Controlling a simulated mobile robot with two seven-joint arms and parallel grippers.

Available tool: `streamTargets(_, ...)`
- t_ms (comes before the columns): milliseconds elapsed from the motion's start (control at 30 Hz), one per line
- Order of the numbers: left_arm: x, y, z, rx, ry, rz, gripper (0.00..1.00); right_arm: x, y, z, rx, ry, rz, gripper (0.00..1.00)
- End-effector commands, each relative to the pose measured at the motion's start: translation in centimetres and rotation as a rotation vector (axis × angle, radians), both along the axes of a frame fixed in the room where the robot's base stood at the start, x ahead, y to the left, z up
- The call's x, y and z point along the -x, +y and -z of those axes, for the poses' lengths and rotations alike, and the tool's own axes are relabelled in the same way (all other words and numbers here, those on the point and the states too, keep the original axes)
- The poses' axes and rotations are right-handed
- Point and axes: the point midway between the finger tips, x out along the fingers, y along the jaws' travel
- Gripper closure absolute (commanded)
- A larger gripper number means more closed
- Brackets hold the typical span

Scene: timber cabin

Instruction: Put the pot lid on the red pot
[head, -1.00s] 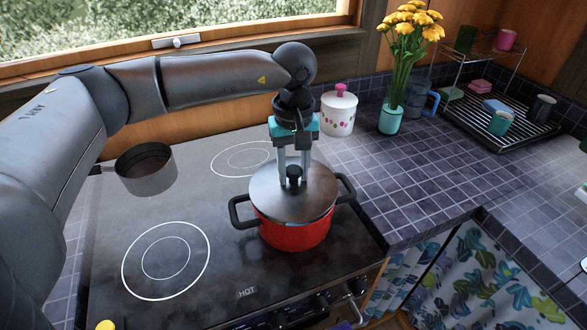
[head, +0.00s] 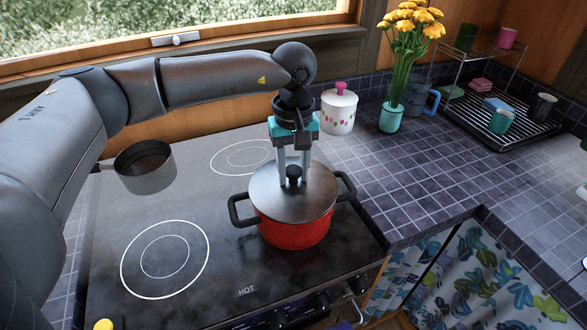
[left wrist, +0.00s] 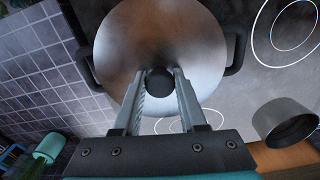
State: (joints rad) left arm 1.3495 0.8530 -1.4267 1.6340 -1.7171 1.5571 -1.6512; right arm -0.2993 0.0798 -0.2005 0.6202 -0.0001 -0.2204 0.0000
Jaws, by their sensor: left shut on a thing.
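The red pot (head: 295,232) stands on the front right of the stovetop, with a black handle on each side. The grey metal pot lid (head: 268,196) lies over its mouth and looks level and centred. My left gripper (head: 293,180) points down from above and is shut on the lid's black knob (head: 293,172). In the left wrist view the knob (left wrist: 159,81) sits between the two fingertips (left wrist: 159,74), with the lid (left wrist: 190,35) below it. Whether the lid's rim fully touches the pot all round cannot be told. My right gripper is not in view.
A grey saucepan (head: 147,178) stands at the stovetop's back left. A white jar (head: 339,113), a flower vase (head: 391,118) and a dish rack (head: 500,125) stand on the tiled counter. The stove's front left burner (head: 165,257) is clear.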

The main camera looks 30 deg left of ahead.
Motion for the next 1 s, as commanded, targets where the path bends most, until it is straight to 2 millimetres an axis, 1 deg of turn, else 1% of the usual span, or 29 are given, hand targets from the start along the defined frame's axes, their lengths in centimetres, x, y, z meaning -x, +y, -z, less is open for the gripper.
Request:
streamTargets(400, -0.04, -0.03, 0.88, 0.001, -0.001, 0.000, 1.00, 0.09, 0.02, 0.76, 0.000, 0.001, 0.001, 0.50)
streamTargets(433, -0.04, -0.03, 0.88, 0.001, -0.002, 0.000, 0.58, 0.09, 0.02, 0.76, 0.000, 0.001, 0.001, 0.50)
streamTargets(733, -0.03, -0.04, 0.81, 0.001, -0.001, 0.000, 0.24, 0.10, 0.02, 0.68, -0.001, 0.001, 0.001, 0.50)
streamTargets(1000, -0.01, -0.02, 0.77, 0.000, 0.000, 0.000, 0.24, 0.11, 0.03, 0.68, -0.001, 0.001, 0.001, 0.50)
